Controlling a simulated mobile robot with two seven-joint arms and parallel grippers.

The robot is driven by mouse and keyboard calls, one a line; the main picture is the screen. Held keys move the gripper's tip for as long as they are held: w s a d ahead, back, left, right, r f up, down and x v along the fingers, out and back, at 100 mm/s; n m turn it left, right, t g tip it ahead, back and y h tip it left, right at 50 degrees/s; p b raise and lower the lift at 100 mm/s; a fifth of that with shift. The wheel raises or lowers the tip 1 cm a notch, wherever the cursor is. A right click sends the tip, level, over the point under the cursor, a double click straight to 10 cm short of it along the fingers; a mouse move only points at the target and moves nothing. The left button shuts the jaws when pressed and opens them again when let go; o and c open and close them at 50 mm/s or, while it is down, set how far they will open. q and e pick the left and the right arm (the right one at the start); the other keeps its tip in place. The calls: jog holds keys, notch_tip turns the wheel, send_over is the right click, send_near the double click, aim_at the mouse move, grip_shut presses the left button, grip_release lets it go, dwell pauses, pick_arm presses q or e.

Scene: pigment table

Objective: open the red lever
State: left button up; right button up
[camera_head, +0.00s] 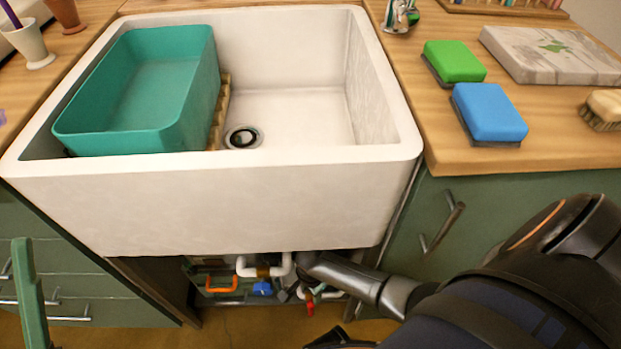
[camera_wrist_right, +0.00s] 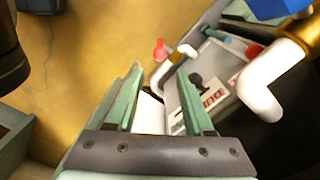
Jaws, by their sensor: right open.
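The red lever (camera_head: 309,304) is small and sits by white piping low under the sink in the head view. In the right wrist view the red lever (camera_wrist_right: 160,50) shows beside a white pipe, beyond my fingertips and apart from them. My right gripper (camera_wrist_right: 160,74) is open, with two green fingers and nothing held between them. In the head view my right arm reaches under the sink, and the jaws are hard to make out there. Part of my left gripper (camera_head: 30,295), a green finger, shows at the left edge; its opening cannot be seen.
The white sink (camera_head: 200,205) overhangs the pipe space. A white pipe (camera_wrist_right: 262,95), an orange handle (camera_head: 221,285) and a blue part (camera_head: 262,288) crowd it. A grey box (camera_wrist_right: 205,88) lies near my right fingers. Green cabinets (camera_head: 425,215) flank the opening. Yellow floor (camera_wrist_right: 90,50) is clear.

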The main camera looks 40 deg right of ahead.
aim_at(311, 303)
notch_tip(311, 303, down, 12)
jog(key=b, duration=0.9)
jog(key=shift+f, duration=0.2)
pick_arm(q)
notch_tip(311, 303, down, 10)
jog(key=d, duration=0.1)
jog(key=shift+r+n, duration=0.15)
jog(key=shift+n, duration=0.15)
jog(key=shift+w, duration=0.1)
pick_arm(e)
grip_shut()
